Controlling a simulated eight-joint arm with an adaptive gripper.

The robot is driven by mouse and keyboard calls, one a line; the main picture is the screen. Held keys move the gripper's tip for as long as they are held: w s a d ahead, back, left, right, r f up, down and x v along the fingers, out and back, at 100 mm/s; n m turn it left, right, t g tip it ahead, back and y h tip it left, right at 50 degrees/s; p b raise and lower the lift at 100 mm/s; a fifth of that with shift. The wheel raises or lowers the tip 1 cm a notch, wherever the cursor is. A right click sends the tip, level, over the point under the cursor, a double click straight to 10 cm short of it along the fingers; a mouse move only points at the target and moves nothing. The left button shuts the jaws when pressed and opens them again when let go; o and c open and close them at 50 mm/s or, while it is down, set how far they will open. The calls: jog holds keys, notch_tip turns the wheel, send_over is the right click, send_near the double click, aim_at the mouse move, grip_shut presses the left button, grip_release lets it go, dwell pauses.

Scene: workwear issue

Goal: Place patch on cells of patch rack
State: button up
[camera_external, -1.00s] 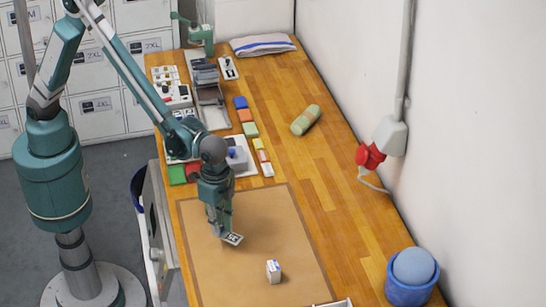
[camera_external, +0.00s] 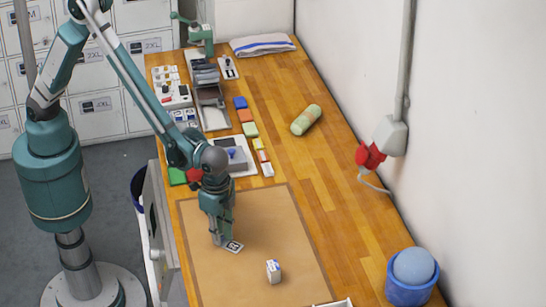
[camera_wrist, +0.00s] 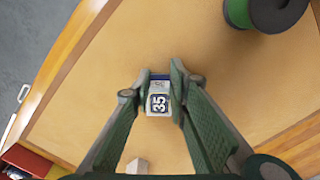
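The patch (camera_external: 233,246) is a small white piece with a dark blue marking. In the wrist view, the patch (camera_wrist: 158,98) reads "35" and sits between my two fingers, which press on its sides. My gripper (camera_external: 223,240) points down low over the brown mat (camera_external: 265,225), shut on the patch. The patch is very low over the mat; I cannot tell whether it touches. I cannot identify the patch rack with certainty; a white holder with small dark-marked pieces (camera_external: 184,115) stands at the table's left side.
A small white and blue block (camera_external: 273,271) stands on the mat, right of the patch. A blue bucket (camera_external: 408,285) is at the front right. Coloured blocks (camera_external: 246,115) line the middle left. The table's right middle is clear.

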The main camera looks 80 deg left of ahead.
jog(key=o, duration=0.6)
jog(key=shift+f, duration=0.1)
jog(key=shift+r, duration=6.15)
